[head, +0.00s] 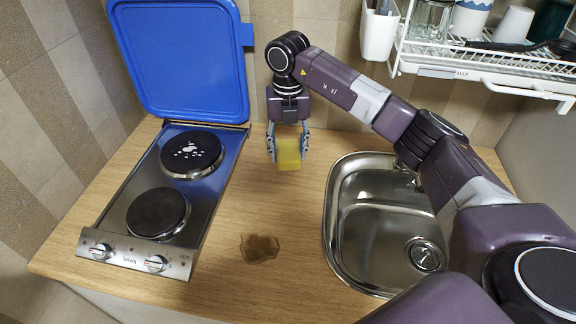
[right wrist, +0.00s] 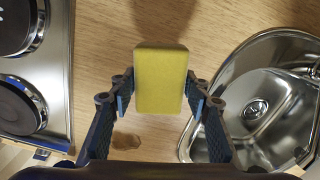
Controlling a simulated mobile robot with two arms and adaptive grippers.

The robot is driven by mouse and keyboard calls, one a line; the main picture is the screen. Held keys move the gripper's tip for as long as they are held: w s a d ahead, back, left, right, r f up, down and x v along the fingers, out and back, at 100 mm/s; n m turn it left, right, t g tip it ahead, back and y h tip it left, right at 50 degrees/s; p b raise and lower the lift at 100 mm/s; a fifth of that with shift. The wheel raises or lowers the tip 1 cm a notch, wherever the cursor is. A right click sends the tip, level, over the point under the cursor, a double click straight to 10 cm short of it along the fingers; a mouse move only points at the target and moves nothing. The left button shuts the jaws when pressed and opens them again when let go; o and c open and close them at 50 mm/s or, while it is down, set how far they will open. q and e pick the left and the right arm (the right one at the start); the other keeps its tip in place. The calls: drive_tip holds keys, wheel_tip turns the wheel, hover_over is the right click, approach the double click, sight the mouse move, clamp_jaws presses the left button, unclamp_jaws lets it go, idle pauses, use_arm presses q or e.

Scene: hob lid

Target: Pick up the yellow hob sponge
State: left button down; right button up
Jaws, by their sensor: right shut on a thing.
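The yellow hob sponge (head: 289,154) is a small block between the fingers of my right gripper (head: 287,145) in the head view. It also shows upright between the fingertips in the right wrist view (right wrist: 160,80). My right gripper is shut on it, pointing down over the worktop between the hob and the sink. A shadow lies on the wood beyond the sponge in the wrist view. I cannot tell exactly how far it is above the wood. My left gripper is not in view.
A two-plate hob (head: 172,192) with its blue lid (head: 180,60) raised stands at the left; a white patch lies on the rear plate. A steel sink (head: 385,225) is at the right. A brown spill (head: 259,248) lies on the worktop (head: 290,205). A dish rack (head: 480,65) hangs at upper right.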

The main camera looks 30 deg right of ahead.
sight(288, 149)
wheel_tip(288, 149, up, 13)
drive_tip(key=shift+r+b, duration=0.2)
drive_tip(key=shift+b, duration=0.15)
drive_tip(key=shift+o, duration=1.3)
drive_tip(key=c, duration=0.4)
